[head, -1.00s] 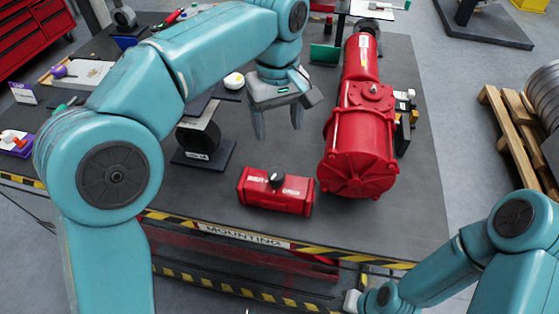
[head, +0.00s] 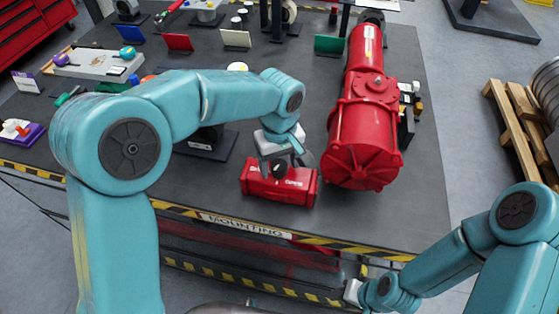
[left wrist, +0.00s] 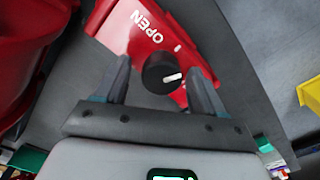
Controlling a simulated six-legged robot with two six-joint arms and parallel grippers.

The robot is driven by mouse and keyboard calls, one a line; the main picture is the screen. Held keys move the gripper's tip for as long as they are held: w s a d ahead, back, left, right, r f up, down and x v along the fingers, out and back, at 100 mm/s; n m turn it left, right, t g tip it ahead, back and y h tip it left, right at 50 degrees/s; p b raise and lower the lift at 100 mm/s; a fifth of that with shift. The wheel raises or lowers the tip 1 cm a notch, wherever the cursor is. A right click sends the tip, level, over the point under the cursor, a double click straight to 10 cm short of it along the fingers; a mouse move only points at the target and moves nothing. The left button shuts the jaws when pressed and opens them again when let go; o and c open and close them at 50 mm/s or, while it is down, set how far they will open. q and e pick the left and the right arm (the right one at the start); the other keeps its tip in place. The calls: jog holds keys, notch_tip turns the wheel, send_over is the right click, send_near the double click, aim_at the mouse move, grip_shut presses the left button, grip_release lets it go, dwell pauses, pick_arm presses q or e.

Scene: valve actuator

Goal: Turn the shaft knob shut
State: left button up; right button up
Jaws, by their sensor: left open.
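The red actuator box (head: 298,190) lies near the table's front edge, with a black shaft knob (head: 279,171) on its top. In the left wrist view the black knob (left wrist: 158,74) has a white pointer mark facing right, and the red box (left wrist: 130,32) reads OPEN at upper left. My left gripper (head: 286,166) is open above the box, pointing down. In the left wrist view its fingers (left wrist: 160,70) stand either side of the knob, with gaps visible. Contact is not visible. My right arm's grey end (head: 352,293) is low at right; its fingers cannot be made out.
A large red cylindrical actuator (head: 364,130) stands close to the right of the box. A black stand (head: 208,146) is behind it at left. Small coloured plates, such as a red one (head: 178,42), stand farther back. The table front left of the box is clear.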

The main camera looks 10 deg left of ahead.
pick_arm(q)
jog(key=shift+s+a, duration=0.1)
jog(key=shift+f, duration=0.1)
jog(key=c, duration=1)
jog(key=shift+c, duration=0.2)
jog(key=shift+m, duration=0.3)
jog(key=m, duration=0.6)
jog(key=shift+w, duration=0.2)
jog(key=m, duration=0.6)
jog(key=shift+d+m, duration=0.2)
jog(key=shift+m, duration=0.2)
